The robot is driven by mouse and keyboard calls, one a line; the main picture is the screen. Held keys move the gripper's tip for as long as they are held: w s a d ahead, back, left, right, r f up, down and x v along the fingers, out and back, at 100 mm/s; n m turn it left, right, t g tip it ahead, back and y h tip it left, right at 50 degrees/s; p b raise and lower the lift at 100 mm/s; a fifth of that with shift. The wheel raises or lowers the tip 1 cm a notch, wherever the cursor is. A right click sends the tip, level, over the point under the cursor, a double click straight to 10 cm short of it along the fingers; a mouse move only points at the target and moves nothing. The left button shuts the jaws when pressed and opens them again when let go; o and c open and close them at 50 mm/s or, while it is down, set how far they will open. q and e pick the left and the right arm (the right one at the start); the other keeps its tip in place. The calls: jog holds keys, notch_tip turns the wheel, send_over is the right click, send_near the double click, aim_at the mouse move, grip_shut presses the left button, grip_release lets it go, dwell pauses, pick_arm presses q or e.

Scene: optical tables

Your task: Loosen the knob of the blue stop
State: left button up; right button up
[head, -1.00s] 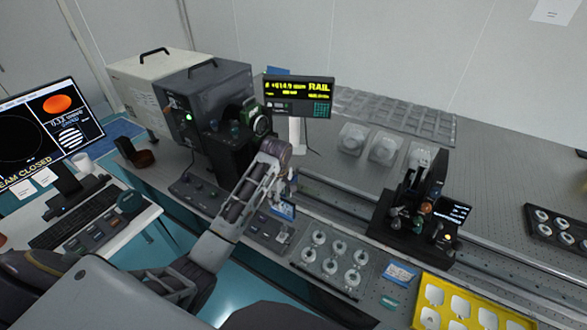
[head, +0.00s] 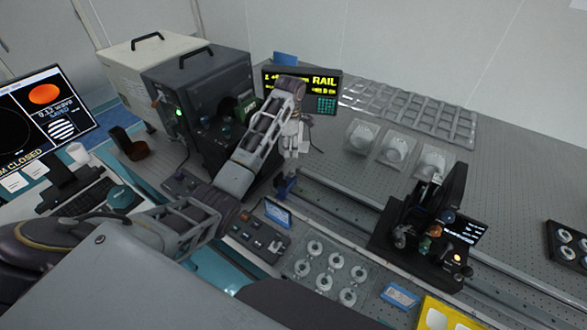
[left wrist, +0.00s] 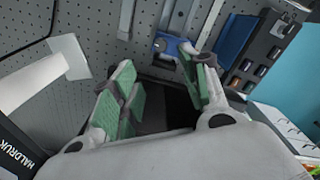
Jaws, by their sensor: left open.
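The blue stop (head: 285,186) sits at the near left end of the rail, small in the head view and just below my left gripper. In the left wrist view the blue stop (left wrist: 172,46) shows beyond the fingertips, between them and partly near the right finger. Its knob is too small to make out surely. My left gripper (head: 292,150) is open and empty above the rail, apart from the stop. Its green-padded fingers (left wrist: 160,70) show in the left wrist view. My right gripper is not in view.
The rail (head: 350,212) runs right to a black optics carriage (head: 425,225). A dark grey box (head: 205,95) and a RAIL display (head: 325,85) stand behind. A control panel (head: 255,235) and a tray of several ring parts (head: 312,290) lie in front.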

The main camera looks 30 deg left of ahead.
aim_at(291, 173)
pick_arm(q)
notch_tip(291, 173, down, 14)
jog(key=shift+s+r+p, duration=0.1)
jog(key=shift+r+p, duration=0.05)
jog(key=shift+p, duration=0.7)
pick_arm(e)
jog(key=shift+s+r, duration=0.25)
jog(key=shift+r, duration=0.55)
pick_arm(q)
grip_shut()
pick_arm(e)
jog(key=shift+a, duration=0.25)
